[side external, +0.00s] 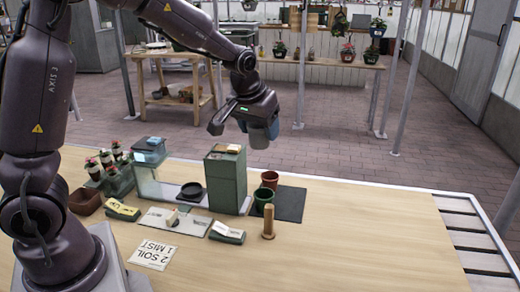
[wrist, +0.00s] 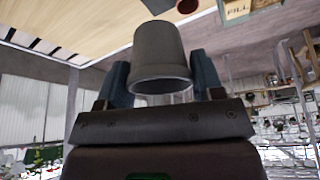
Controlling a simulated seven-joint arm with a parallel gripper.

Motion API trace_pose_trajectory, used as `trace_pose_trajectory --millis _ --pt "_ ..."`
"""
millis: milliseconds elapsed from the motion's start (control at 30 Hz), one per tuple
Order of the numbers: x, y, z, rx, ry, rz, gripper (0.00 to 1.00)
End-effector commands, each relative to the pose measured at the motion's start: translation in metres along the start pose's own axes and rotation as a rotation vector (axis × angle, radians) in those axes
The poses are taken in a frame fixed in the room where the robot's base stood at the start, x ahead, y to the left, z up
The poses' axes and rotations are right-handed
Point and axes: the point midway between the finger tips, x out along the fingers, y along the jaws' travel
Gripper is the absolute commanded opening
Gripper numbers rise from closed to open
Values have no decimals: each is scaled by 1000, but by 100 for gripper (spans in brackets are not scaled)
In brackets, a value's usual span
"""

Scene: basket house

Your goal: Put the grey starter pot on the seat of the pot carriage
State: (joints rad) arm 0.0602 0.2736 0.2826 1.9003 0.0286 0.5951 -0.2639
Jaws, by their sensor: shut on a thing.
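The grey starter pot (side external: 260,138) hangs below my gripper (side external: 257,122), high above the far edge of the bench. In the wrist view the pot (wrist: 160,52) sits between the two blue-grey fingers of my gripper (wrist: 162,85), which are shut on it near its wide rim. Its narrower base points away from the gripper.
The green tower (side external: 227,180) stands right of the dish, and the clear-sided box (side external: 150,170) stands left. Terracotta (side external: 269,179) and green (side external: 263,197) pots and a wooden peg (side external: 268,222) are farther right. A sign (side external: 153,255) lies in front. The bench's right side is clear.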

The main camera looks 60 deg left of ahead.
Motion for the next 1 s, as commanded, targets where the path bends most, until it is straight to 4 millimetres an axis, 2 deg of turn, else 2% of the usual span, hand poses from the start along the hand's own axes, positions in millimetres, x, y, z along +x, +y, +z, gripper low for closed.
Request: trace_pose_trajectory --millis 33,267,500,700,933,1000 --pt "3 -13 -2 -29 -1 -13 38" --pt "7 -64 -10 -148 -1 -63 38" --pt "7 -146 -10 -335 -1 -139 38" --pt "4 -202 -2 -464 -1 -193 38" --pt "-1 -244 9 -564 0 -235 38" --pt "12 -244 15 -564 -6 -235 38"
